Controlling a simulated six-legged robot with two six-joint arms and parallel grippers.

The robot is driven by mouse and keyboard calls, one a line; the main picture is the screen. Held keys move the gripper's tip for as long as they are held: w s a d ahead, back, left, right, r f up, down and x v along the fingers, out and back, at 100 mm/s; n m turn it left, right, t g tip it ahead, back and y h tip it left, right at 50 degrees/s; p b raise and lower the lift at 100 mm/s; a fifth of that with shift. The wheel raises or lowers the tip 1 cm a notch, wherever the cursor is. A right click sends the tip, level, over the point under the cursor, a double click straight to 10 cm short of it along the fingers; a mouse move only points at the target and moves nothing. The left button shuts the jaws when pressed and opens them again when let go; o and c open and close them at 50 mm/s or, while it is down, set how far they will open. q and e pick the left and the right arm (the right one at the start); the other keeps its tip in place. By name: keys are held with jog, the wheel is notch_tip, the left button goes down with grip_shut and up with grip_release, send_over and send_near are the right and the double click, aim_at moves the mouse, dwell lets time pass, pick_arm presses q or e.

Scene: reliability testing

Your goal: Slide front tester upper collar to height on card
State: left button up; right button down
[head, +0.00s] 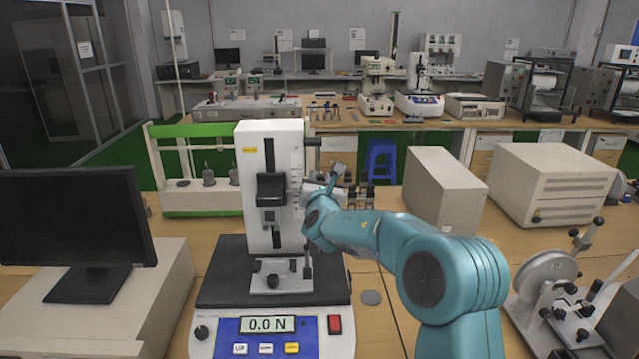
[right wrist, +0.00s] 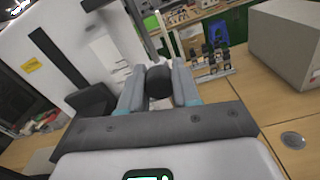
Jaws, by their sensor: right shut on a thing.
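The front tester (head: 262,210) is a white column with a black slot, on a dark base with a blue panel reading 0.0 N. A thin rod stands at the column's right side and also shows in the right wrist view (right wrist: 143,32). My right gripper (head: 325,186) is at this rod, beside the column. In the right wrist view its two grey fingers (right wrist: 159,88) are shut on a dark round collar (right wrist: 159,78). The card (head: 296,168), a pale strip on the column's face, also shows in the wrist view (right wrist: 108,52). My left gripper is out of view.
A monitor (head: 75,230) stands at left. A green-framed tester (head: 195,197) is behind the column. Grey boxes (head: 445,190) and a wheel device (head: 548,285) stand at right. A small grey disc (head: 371,297) lies on the bench right of the base.

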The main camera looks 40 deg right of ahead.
jog(key=c, duration=0.8)
grip_release()
jog(key=shift+s+a, duration=0.2)
jog(key=b+v, duration=0.5)
jog(key=v, duration=1)
jog(key=shift+s+a+b, duration=0.25)
jog(key=shift+s+b, duration=0.05)
jog(key=shift+b, duration=0.05)
